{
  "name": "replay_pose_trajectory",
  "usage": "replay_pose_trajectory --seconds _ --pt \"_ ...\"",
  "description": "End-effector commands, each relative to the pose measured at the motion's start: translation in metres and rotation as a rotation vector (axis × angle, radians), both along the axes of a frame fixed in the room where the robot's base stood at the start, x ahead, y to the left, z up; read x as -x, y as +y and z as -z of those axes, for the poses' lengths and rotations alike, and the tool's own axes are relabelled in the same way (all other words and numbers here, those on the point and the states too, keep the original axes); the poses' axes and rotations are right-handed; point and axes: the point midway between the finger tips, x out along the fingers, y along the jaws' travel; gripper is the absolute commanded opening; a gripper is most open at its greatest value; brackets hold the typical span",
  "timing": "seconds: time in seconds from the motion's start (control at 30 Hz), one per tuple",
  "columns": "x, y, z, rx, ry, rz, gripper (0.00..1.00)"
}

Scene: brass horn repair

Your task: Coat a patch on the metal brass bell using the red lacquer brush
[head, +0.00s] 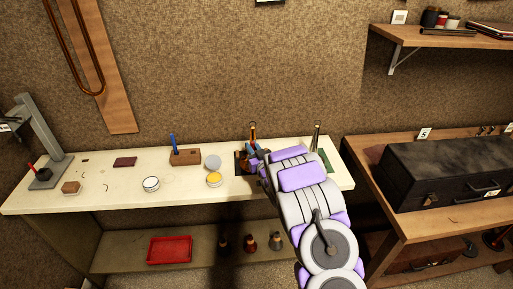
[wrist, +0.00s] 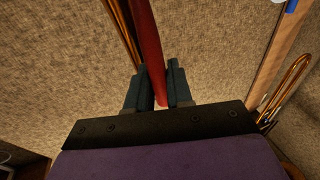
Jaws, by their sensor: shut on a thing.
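In the wrist view, my gripper (wrist: 158,88) is shut on the red lacquer brush (wrist: 150,45); its red handle runs up between the dark fingers. Its bristles cannot be made out. In the head view, my gripper (head: 254,150) is over the right half of the pale bench. A slim brass piece (head: 252,131) stands upright just behind it, above a dark mat (head: 240,163); I cannot tell whether this is the bell. Brass tubing (wrist: 124,30) shows left of the handle in the wrist view. Another narrow brass piece (head: 317,135) stands at the bench's right end.
A wooden block (head: 188,157) with a blue handle (head: 173,143), a yellow tin (head: 214,181), a grey disc (head: 213,162) and a white-topped tin (head: 151,184) stand on the bench (head: 110,190). A red tray (head: 170,251) lies below. A black case (head: 440,170) is at right.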

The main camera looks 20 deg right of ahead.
Motion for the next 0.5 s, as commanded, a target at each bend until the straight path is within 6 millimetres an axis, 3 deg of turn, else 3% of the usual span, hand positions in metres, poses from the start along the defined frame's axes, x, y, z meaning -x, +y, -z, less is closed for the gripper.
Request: replay_pose_trajectory --seconds 0.2,0.5 --pt "-0.001 0.016 -0.001 -0.001 0.0 0.0 0.0" --pt "0.0 0.009 -0.001 0.0 -0.001 0.003 0.0"
